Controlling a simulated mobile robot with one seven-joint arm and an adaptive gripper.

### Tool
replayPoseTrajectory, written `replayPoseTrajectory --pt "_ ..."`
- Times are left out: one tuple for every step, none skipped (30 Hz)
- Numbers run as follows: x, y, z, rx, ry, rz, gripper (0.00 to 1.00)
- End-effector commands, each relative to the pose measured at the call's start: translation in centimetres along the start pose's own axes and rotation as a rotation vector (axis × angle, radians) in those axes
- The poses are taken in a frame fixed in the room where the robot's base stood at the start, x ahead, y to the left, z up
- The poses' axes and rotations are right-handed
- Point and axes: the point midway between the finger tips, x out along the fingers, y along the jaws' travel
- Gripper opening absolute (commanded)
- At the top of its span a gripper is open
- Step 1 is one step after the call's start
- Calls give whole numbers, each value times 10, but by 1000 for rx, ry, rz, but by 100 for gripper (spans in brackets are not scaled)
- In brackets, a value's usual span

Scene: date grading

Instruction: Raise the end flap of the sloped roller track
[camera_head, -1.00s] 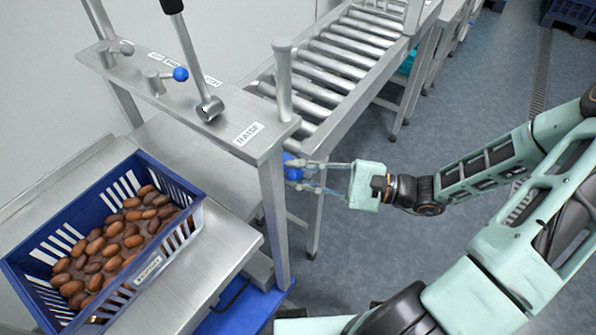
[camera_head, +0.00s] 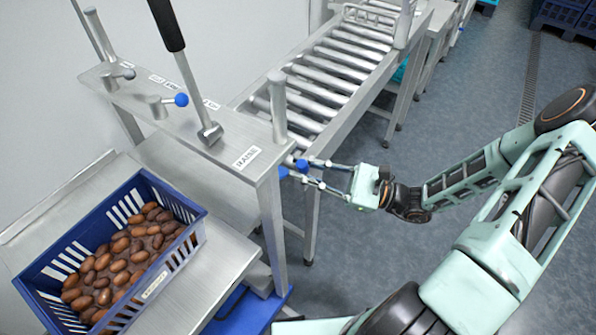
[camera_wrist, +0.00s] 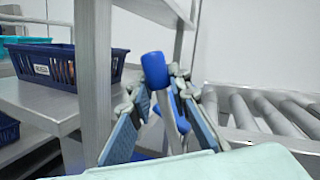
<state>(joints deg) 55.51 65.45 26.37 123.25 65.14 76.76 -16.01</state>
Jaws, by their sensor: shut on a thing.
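The sloped roller track (camera_head: 335,75) runs from the back down to the steel frame in the middle of the head view. I cannot make out its end flap, as the frame hides the track's low end. A lever with a blue knob (camera_head: 302,165) stands beside the frame's near post. My gripper (camera_head: 306,172) is shut on this lever, just right of the post. In the wrist view the blue knob (camera_wrist: 155,70) stands out between the fingers (camera_wrist: 158,115), with a grey shaft below it.
A steel shelf (camera_head: 215,132) carries a RAISE label, a tall black-gripped lever (camera_head: 185,65) and a small blue-knobbed lever (camera_head: 181,100). A blue crate of dates (camera_head: 190,235) sits on the bench at left. The floor right of the track is open.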

Motion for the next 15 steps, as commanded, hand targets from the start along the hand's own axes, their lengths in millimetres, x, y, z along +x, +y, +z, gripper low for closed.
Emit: replayPoseTrajectory --pt "-1 -7 2 42 -11 -16 0" --pt "-2 -9 2 68 -20 -25 0" --pt "-3 -13 2 103 -28 -36 0" --pt "-4 -16 2 129 -36 -44 0" --pt "-5 -18 2 156 -44 -52 0" --pt "-6 -22 1 191 -54 -63 0" --pt "-7 -24 1 217 -61 -71 0" --pt "-8 -27 0 243 -69 -81 0" --pt "-9 -30 -1 278 -78 -92 0" --pt "-10 -33 -2 304 -85 -99 0" --pt "-11 -35 -2 330 -93 -107 0" --pt "-12 -38 -4 366 -103 -119 0" --pt "-13 -41 -5 392 -110 -127 0" --pt "-14 -44 -6 418 -117 -135 0" --pt "-16 -46 -7 453 -127 -146 0"
